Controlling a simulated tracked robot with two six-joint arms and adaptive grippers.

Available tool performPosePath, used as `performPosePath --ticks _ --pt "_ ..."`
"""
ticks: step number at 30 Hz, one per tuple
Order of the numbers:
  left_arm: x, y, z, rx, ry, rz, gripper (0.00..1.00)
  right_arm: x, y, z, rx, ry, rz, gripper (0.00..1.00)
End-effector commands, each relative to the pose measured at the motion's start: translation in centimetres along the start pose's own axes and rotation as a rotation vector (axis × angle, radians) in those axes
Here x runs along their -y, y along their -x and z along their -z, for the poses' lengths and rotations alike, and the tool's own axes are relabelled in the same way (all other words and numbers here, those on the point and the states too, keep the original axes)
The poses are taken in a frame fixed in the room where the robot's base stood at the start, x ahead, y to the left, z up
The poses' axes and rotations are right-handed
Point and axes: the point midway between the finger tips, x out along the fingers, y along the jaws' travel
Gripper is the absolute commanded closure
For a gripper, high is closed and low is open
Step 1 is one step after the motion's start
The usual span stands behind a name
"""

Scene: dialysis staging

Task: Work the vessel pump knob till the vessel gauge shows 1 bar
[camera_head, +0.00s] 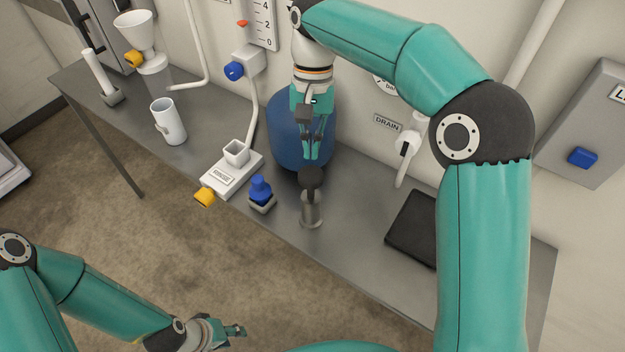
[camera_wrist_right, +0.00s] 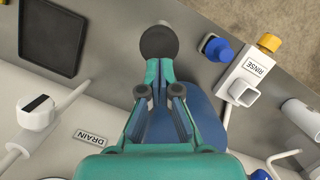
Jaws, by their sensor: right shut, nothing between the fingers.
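A black round knob, which I take to be the pump knob (camera_head: 312,179), tops a short grey metal post (camera_head: 311,213) in front of the blue vessel (camera_head: 286,150). The knob also shows in the right wrist view (camera_wrist_right: 158,43), just beyond the fingertips. My right gripper (camera_head: 313,157) is shut and empty, with its tips at the knob; I cannot tell if they touch it. A white round gauge (camera_head: 380,86) on the wall is mostly covered by my right arm, so its reading is hidden. My left gripper (camera_head: 236,331) is low, off the bench; its jaws are unclear.
A black tray (camera_head: 412,228) lies right. A DRAIN valve (camera_head: 409,142) is on the wall.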

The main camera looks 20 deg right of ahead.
Motion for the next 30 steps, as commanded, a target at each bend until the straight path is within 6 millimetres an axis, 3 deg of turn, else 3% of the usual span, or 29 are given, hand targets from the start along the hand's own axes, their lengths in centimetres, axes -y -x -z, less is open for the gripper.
performPosePath --ticks 1,6,23,30 --pt "0.5 -1.4 0.0 0.000 0.000 0.000 0.60 0.0 -1.2 0.1 0.000 0.001 0.000 1.00" --pt "1.1 -3.0 0.0 0.000 0.000 0.000 0.60 0.0 -2.5 0.1 0.000 0.001 0.000 1.00" --pt "1.3 -3.5 0.0 0.000 0.000 0.000 0.60 0.0 -2.8 0.0 0.000 0.001 0.000 1.00" --pt "1.8 -4.9 0.0 0.000 0.000 0.000 0.60 0.0 -4.8 0.5 0.000 0.000 0.000 1.00"
